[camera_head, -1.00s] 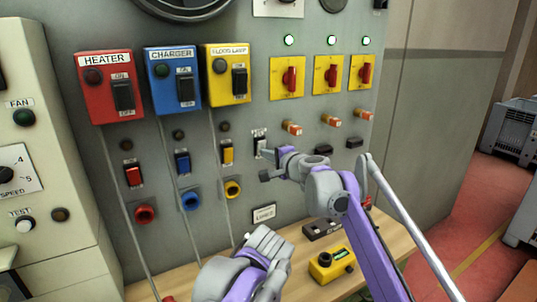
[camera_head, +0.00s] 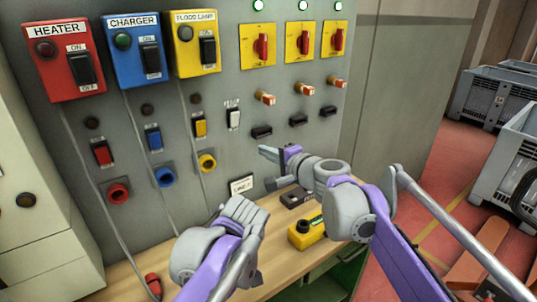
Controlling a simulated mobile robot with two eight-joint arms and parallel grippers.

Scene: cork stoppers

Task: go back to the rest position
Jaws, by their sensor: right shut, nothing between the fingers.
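My right arm (camera_head: 350,207) reaches in from the lower right, grey and purple. Its gripper (camera_head: 268,155) is in front of the grey panel, below the row of black slots. It is shut with nothing held, and is below and right of the white rocker switch (camera_head: 233,117). The gripper looks apart from the switch. My left arm (camera_head: 205,255) shows only as grey and purple links at the bottom, in front of the wooden bench. I cannot make out its gripper.
The panel (camera_head: 345,120) carries red heater (camera_head: 62,85), blue charger (camera_head: 122,70) and yellow flood lamp (camera_head: 183,60) boxes, with rotary switches above the slots. A yellow box (camera_head: 303,232) stands on the bench (camera_head: 125,275). Grey crates (camera_head: 490,95) stand at right.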

